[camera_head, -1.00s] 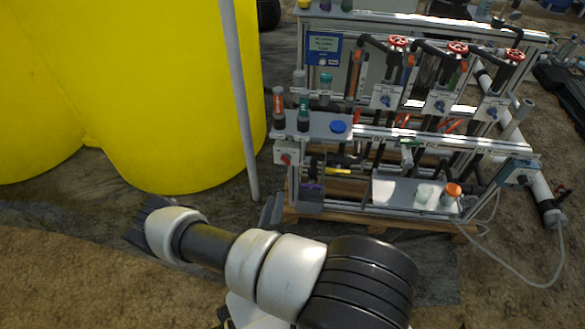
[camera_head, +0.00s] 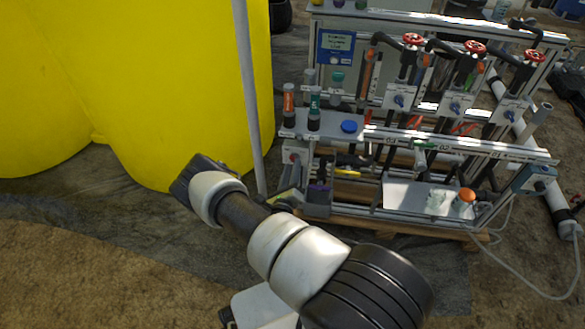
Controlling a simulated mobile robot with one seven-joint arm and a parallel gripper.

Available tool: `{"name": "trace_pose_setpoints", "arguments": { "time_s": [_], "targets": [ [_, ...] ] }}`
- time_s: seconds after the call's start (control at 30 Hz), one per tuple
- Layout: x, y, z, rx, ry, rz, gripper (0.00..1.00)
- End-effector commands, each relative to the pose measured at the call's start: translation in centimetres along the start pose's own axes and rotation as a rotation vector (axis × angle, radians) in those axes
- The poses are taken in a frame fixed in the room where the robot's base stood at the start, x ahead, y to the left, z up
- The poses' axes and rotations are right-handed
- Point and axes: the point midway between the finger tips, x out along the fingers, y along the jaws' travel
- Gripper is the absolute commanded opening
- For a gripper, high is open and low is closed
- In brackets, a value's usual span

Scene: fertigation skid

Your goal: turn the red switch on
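The red switch (camera_head: 293,158) is a small red knob on a pale box at the left end of the skid's front rail. It is small and dim in the head view, and its setting cannot be read. My white and black arm reaches across the lower middle of the picture.
Large yellow tanks (camera_head: 190,90) stand at left, with a grey pole (camera_head: 247,95) just left of the switch. Red valve wheels (camera_head: 474,47) and blue knobs (camera_head: 455,107) line the skid. Bottles (camera_head: 314,108) stand above the switch. Bare ground is free at lower left.

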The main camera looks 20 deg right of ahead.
Motion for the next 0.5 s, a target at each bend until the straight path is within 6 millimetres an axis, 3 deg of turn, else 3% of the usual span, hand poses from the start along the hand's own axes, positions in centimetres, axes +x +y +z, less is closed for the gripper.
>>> {"name": "trace_pose_setpoints", "arguments": {
  "time_s": [0.2, 0.5],
  "targets": [
    [1.7, 0.0, 0.0, -0.001, 0.0, 0.0, 0.28],
    [1.9, 0.0, 0.0, -0.001, 0.0, 0.001, 0.26]
  ]
}}
